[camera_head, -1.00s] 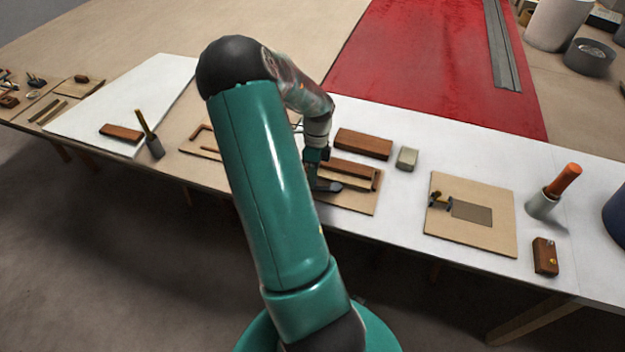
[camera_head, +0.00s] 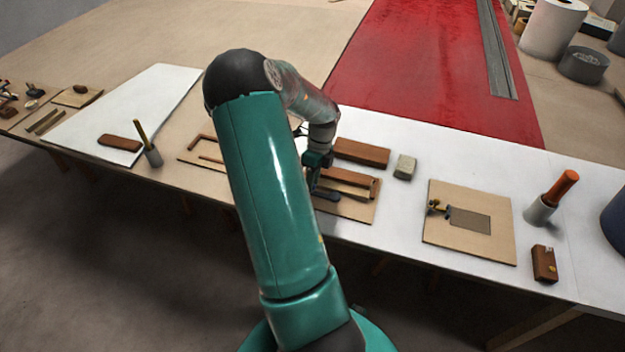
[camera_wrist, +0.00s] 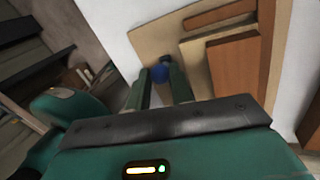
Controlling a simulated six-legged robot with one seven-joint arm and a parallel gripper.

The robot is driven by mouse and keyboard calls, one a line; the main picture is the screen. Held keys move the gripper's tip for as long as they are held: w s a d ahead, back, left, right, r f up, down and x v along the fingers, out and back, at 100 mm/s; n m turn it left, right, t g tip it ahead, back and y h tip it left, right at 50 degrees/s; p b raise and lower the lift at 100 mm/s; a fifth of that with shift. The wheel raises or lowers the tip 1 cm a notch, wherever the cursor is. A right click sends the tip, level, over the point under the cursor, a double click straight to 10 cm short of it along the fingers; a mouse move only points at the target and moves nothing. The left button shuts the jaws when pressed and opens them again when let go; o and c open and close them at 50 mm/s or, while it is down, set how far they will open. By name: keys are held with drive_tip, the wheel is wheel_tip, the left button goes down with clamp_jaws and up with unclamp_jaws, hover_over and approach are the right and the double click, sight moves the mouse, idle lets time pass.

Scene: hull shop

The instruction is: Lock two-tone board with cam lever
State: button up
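The two-tone board (camera_head: 347,187), part brown and part pale, lies in a fixture on a thin wooden base (camera_head: 358,212). In the wrist view its brown part (camera_wrist: 233,80) and the pale base (camera_wrist: 145,35) show at the upper right. A round blue knob (camera_wrist: 160,75), which seems to be the end of the cam lever, shows beside the board. My gripper (camera_wrist: 161,72) points down at the knob, with its two fingers apart and the knob between their tips. Contact with the knob is not clear. In the head view my arm partly hides the fixture.
A brown block (camera_head: 361,152) and a grey-green block (camera_head: 404,167) stand behind the fixture. To the right are another wooden base with a grey patch (camera_head: 500,240), an orange-handled tool in a cup (camera_head: 540,210) and a small brown block (camera_head: 544,263). White table is clear between them.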

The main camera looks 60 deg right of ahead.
drive_tip(key=o, duration=0.4)
drive_tip(key=shift+o, duration=0.2)
drive_tip(key=shift+d+r, duration=0.1)
drive_tip(key=v, duration=1.3)
drive_tip(key=shift+r, duration=0.35)
